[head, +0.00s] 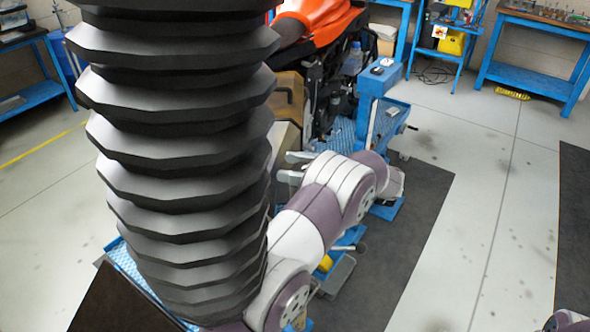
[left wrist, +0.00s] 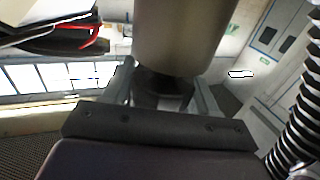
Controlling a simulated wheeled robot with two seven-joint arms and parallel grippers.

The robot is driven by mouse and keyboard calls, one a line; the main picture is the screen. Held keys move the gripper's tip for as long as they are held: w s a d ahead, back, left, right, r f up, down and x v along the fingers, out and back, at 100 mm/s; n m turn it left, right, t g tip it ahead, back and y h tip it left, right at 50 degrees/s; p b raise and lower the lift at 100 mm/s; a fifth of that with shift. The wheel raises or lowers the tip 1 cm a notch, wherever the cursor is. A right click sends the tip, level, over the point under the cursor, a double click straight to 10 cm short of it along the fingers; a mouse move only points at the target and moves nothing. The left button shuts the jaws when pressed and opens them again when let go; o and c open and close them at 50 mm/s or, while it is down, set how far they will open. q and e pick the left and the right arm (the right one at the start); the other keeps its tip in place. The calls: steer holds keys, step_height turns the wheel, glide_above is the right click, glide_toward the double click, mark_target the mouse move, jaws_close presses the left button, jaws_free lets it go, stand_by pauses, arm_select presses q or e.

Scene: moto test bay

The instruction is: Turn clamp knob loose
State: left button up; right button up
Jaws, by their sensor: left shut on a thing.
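In the left wrist view my left gripper (left wrist: 166,90) has its two grey fingers on either side of a dark, round-looking piece, which I take for the clamp knob (left wrist: 163,82). The gripper is shut on it. A thick grey-beige cylinder (left wrist: 185,35) stands just beyond the knob and covers part of it. In the head view my left gripper (head: 291,167) points left, its fingers by the edge of a black ribbed column. The knob is hidden there. My right gripper is out of view.
The large black ribbed column (head: 175,150) fills the left middle and hides much behind it. A blue stand (head: 378,110) and a motorcycle with orange bodywork (head: 325,18) are beyond my arm. Blue benches (head: 535,55) stand at the back. Floor at right is clear.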

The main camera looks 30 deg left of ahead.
arm_select(q)
steer(key=shift+n+g+h, duration=0.3)
steer(key=shift+n+g, duration=0.3)
steer(key=shift+g, duration=0.1)
steer(key=shift+s, duration=0.1)
steer(key=o, duration=1)
steer(key=shift+c, duration=0.2)
